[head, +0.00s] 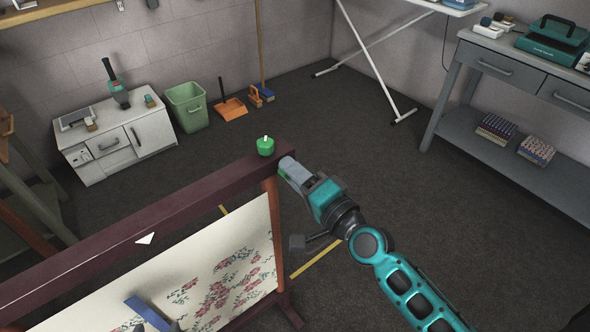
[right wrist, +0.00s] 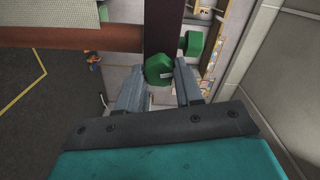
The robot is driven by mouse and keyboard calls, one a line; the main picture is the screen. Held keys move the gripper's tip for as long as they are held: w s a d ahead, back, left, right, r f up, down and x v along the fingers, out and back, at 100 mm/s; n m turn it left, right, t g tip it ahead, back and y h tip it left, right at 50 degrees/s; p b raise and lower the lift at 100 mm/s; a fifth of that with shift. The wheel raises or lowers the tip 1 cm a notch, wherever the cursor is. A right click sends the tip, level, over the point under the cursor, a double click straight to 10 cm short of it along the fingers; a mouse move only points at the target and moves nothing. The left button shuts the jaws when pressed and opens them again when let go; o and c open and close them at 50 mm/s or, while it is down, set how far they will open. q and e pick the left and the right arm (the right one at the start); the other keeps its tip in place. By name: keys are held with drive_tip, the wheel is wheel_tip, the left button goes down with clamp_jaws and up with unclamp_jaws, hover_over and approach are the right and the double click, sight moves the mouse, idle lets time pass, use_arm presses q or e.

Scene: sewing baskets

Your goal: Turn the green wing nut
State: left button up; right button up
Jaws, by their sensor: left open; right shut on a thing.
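A green wing nut (head: 284,174) sits at the right end of the dark red wooden beam (head: 205,194). It is mostly hidden by my right gripper (head: 288,169). In the right wrist view this green nut (right wrist: 158,70) lies between the two grey fingers of my right gripper (right wrist: 158,84), which is shut on it. A second green nut (head: 265,146), with a pale bolt tip, stands on top of the beam's end; it also shows in the right wrist view (right wrist: 192,44).
A flower-embroidered cloth (head: 225,290) hangs below the beam. A white triangle (head: 146,238) lies on the beam. A white cabinet (head: 117,140), green bin (head: 186,107) and orange dustpan (head: 231,108) stand by the wall. A grey workbench (head: 500,110) stands right. The middle floor is clear.

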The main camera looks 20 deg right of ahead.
drive_tip(key=shift+a+f+m+p, duration=0.1)
drive_tip(key=shift+m+p, duration=0.6)
drive_tip(key=shift+m, duration=4.5)
drive_tip(key=shift+f+m+p, duration=0.1)
drive_tip(key=shift+m+p, duration=0.6)
drive_tip(key=shift+m, duration=4.5)
drive_tip(key=o, duration=1)
drive_tip(key=shift+o, duration=0.2)
drive_tip(key=shift+s, duration=0.1)
